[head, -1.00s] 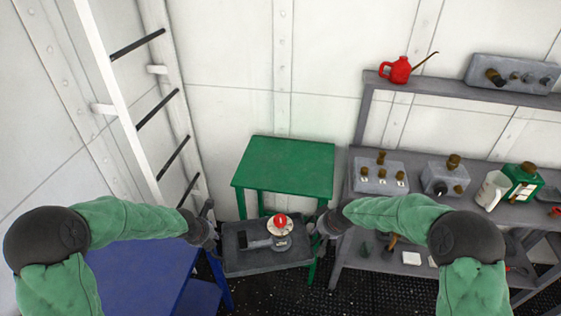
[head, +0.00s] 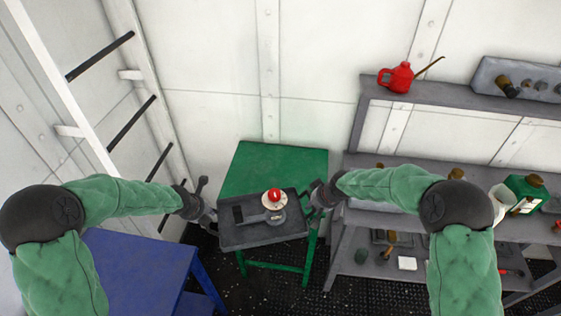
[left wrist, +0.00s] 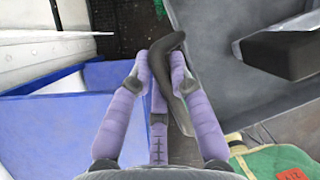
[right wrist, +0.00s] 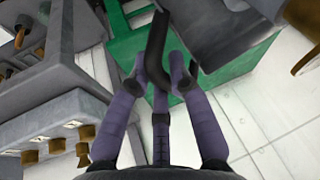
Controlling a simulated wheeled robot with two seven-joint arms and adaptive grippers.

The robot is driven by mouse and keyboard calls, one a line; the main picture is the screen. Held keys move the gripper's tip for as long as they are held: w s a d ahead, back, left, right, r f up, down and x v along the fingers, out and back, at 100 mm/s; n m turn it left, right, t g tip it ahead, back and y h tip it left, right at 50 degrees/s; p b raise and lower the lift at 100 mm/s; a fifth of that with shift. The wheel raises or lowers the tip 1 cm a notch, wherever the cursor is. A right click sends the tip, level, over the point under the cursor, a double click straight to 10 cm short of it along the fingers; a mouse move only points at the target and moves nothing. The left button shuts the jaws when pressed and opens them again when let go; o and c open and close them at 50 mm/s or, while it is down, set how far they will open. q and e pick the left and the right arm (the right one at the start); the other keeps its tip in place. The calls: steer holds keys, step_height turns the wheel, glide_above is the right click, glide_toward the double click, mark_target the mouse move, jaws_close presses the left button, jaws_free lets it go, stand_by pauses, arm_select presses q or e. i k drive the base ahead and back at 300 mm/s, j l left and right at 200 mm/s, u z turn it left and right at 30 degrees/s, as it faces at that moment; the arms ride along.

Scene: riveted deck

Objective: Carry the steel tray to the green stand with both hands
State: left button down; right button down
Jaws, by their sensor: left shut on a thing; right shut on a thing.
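The grey steel tray (head: 240,239) hangs between my two grippers in the head view, over the front edge of the green stand (head: 262,165). It carries a small device with a red top (head: 274,197) and a flat dark-and-light item (head: 245,216). My left gripper (head: 208,214) is shut on the tray's left handle; in the left wrist view the fingers close around the dark handle (left wrist: 168,62). My right gripper (head: 315,200) is shut on the right handle, also dark in the right wrist view (right wrist: 156,50). Whether the tray touches the stand cannot be told.
A blue table (head: 135,270) stands at the left front. A white ladder (head: 70,100) leans at the left wall. The stand's rear top is clear.

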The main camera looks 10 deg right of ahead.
mark_target(277, 173)
steer(key=i+l, duration=0.2)
steer(key=i, duration=0.2)
steer(key=i+l, duration=0.2)
steer(key=i, duration=0.25)
